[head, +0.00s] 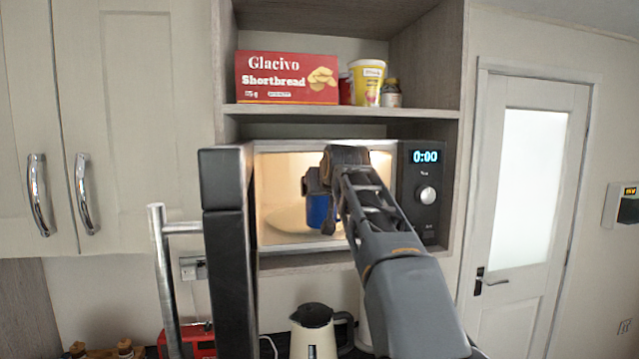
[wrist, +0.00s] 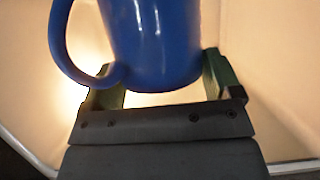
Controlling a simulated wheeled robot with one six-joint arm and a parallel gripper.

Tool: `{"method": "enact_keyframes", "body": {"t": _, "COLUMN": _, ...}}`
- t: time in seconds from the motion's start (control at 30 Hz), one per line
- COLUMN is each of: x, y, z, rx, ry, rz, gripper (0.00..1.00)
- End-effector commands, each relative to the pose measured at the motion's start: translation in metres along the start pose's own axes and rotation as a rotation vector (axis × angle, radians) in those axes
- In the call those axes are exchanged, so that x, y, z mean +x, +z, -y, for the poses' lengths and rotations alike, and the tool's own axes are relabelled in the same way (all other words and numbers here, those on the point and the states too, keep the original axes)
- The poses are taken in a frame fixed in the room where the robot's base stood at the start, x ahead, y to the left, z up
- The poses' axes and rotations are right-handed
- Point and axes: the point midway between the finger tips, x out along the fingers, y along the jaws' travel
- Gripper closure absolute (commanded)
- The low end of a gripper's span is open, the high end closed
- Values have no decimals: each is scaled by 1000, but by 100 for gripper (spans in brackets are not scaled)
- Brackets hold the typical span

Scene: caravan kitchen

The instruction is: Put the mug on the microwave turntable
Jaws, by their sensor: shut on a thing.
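The blue mug (head: 317,211) is at the lit opening of the microwave, mostly hidden behind my gripper in the head view. In the wrist view the mug (wrist: 155,45) fills the upper middle, with its handle to the left. My gripper (head: 322,190) is shut on the mug; its fingers show on either side of it in the wrist view (wrist: 165,85). The pale round turntable (head: 284,217) lies on the microwave floor, left of and behind the mug. I cannot tell whether the mug touches it.
The microwave door (head: 229,255) stands open at the left, its bar handle (head: 164,270) towards me. The control panel (head: 425,190) is at the right. A shelf (head: 345,112) with a shortbread box (head: 287,78) is above. A kettle (head: 313,332) stands below.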

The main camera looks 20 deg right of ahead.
Motion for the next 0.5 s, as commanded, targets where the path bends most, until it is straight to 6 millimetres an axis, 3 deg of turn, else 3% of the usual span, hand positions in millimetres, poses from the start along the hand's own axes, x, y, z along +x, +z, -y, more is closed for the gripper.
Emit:
{"method": "enact_keyframes", "body": {"t": 0.17, "x": 5, "y": -5, "z": 0, "rx": 0, "ry": 0, "rz": -4, "gripper": 74}}
{"method": "enact_keyframes", "body": {"t": 0.5, "x": 37, "y": -20, "z": 0, "rx": 0, "ry": 0, "rz": -3, "gripper": 74}}
